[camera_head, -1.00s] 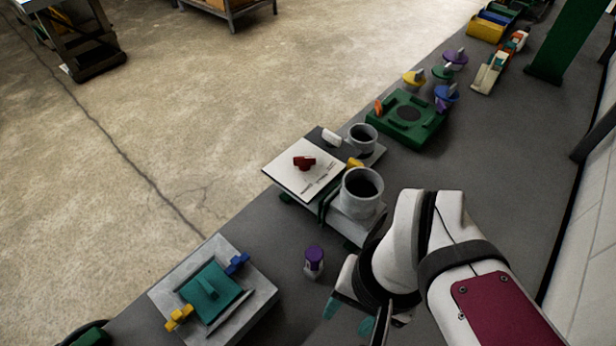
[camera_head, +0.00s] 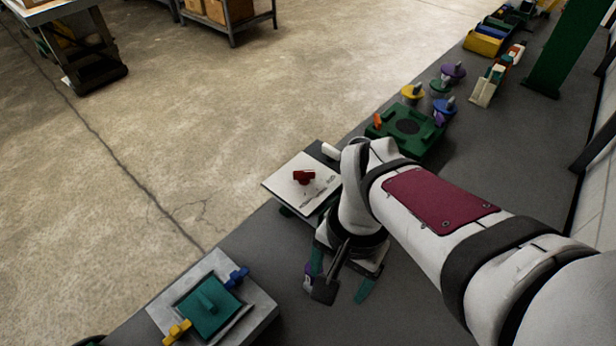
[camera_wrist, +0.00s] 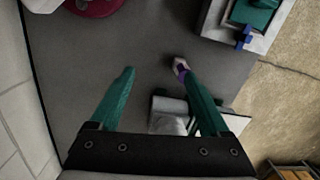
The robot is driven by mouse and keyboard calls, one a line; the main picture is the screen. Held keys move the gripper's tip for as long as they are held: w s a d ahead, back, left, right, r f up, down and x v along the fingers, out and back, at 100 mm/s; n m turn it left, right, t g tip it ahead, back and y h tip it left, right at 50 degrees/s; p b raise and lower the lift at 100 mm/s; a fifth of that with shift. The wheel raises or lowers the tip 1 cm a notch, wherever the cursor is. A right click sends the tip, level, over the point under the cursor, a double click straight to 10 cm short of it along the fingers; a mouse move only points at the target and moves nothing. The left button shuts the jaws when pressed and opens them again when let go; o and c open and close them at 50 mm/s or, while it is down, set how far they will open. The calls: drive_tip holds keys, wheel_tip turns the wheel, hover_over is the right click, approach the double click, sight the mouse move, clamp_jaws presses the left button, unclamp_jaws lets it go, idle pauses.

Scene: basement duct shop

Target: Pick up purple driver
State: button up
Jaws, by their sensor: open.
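The purple driver (camera_head: 307,269) stands on the grey bench. In the head view it is mostly hidden behind my gripper (camera_head: 340,283), with only a sliver showing beside the left finger. In the wrist view the purple and pale driver (camera_wrist: 181,69) shows at the tip of the right green finger, partly covered by it. My gripper (camera_wrist: 158,75) is open, with nothing between its fingers. The driver is not centred between them; I cannot tell whether the finger touches it.
A grey block with a teal piece (camera_head: 208,301) and blue and yellow clamps lies at the lower left. A white plate with a red knob (camera_head: 303,177) is behind my gripper. A green fixture (camera_head: 408,125) and several coloured knobs stand farther back.

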drive_tip(key=shift+m+h, duration=0.4)
drive_tip(key=shift+m, duration=0.4)
drive_tip(key=w+a+f, duration=0.1)
drive_tip(key=w, duration=0.1)
drive_tip(key=w+f, duration=0.2)
drive_tip(key=w, duration=0.1)
drive_tip(key=w+a+f, duration=0.1)
drive_tip(key=w, duration=0.1)
drive_tip(key=shift+w+a+f, duration=0.25)
drive_tip(key=shift+w+a, duration=0.05)
wheel_tip(320, 180, down, 15)
drive_tip(key=shift+w+a+f, duration=0.1)
clamp_jaws()
